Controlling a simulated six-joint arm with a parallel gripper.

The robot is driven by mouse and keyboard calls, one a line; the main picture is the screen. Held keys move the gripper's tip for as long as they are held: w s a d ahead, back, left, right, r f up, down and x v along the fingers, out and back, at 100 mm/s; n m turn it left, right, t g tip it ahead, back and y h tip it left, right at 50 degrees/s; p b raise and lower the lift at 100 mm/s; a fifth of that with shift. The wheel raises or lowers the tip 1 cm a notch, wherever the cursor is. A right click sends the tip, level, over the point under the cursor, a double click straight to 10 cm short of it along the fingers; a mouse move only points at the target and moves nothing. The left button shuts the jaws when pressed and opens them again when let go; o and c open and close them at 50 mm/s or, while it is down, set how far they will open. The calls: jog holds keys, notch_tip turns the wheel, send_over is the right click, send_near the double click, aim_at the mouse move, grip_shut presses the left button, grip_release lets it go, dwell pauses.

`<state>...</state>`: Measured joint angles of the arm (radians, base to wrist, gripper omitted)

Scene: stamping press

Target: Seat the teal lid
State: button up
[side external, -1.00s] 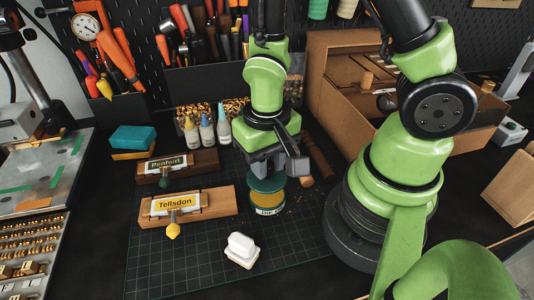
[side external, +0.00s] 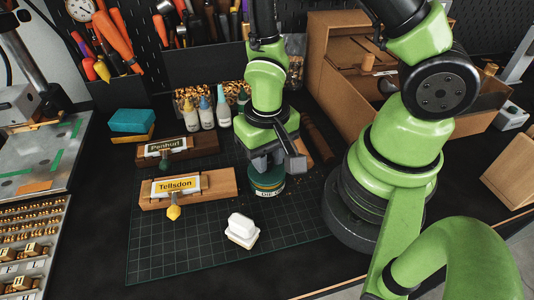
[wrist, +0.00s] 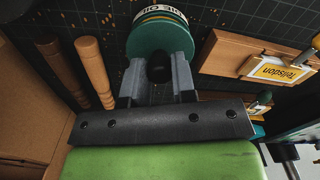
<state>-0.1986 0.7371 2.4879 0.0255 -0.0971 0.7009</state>
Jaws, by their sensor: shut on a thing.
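The teal lid (side external: 268,178) is a round disc at the top of a squat round tin (side external: 267,191) with a white-lettered label, on the dark grid mat. The lid looks level and sits on or very close to the tin, with only a thin gold band between them. My gripper (side external: 265,164) points down over the tin and is shut on the lid. In the wrist view the lid (wrist: 160,38) shows between the fingertips, with the tin's label (wrist: 158,13) beyond it. The fingers and the lid's far side hide part of the seam.
Wooden holders with a Tellsdon plate (side external: 180,186) and a Penhurl plate (side external: 167,145) lie to the left. A white block (side external: 241,230) stands in front. Small bottles (side external: 207,112) stand behind. Wooden-handled tools (wrist: 93,68) lie beside the tin.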

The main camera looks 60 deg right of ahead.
jog(key=shift+f, duration=0.35)
jog(key=shift+f, duration=0.35)
jog(key=o, duration=1)
jog(key=shift+r, duration=0.1)
notch_tip(320, 180, up, 10)
jog(key=shift+f, duration=0.1)
